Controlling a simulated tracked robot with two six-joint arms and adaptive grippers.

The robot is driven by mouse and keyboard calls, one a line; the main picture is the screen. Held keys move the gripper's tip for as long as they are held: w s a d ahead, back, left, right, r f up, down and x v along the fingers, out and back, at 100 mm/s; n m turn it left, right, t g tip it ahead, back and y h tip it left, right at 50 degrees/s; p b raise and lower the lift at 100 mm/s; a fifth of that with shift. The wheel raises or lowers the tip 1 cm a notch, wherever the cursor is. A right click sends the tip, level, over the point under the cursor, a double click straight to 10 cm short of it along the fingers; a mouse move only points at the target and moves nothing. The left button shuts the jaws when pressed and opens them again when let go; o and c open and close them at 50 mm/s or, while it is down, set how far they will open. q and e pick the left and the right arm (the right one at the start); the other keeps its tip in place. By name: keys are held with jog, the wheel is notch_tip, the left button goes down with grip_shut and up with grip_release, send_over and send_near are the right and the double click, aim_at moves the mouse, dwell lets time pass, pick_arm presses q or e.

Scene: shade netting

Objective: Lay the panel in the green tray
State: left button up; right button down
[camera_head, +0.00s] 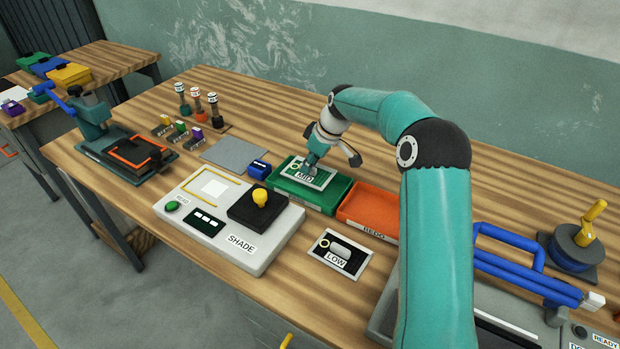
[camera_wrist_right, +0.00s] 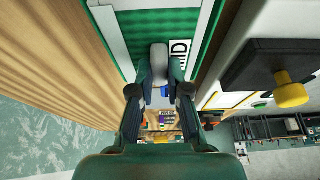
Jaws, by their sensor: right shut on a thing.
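The panel (camera_head: 318,184), with green netting, a pale frame and a label that seems to read "MID", is at the green tray (camera_head: 328,205). My right gripper (camera_head: 311,167) reaches down from above and is shut on the panel's grey grip. In the right wrist view, the gripper (camera_wrist_right: 160,88) closes around the grey grip (camera_wrist_right: 158,55), with the panel's green netting (camera_wrist_right: 150,20) beyond it. The panel lies over the tray's opening; I cannot tell whether it rests on the bottom or hangs slightly above. My left gripper is not in view.
An orange tray (camera_head: 368,214) stands right of the green tray. A panel marked "LOW" (camera_head: 339,254) lies in front, near the white "SHADE" device (camera_head: 231,228). A blue block (camera_head: 259,168) and grey mat (camera_head: 233,152) are to the left.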

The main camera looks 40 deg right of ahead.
aim_at(312, 174)
jog(key=shift+f, duration=2.55)
jog(key=c, duration=1.6)
grip_release()
jog(key=shift+f, duration=0.1)
jog(key=o, duration=0.5)
jog(key=shift+c, duration=0.2)
jog(key=shift+r, duration=0.2)
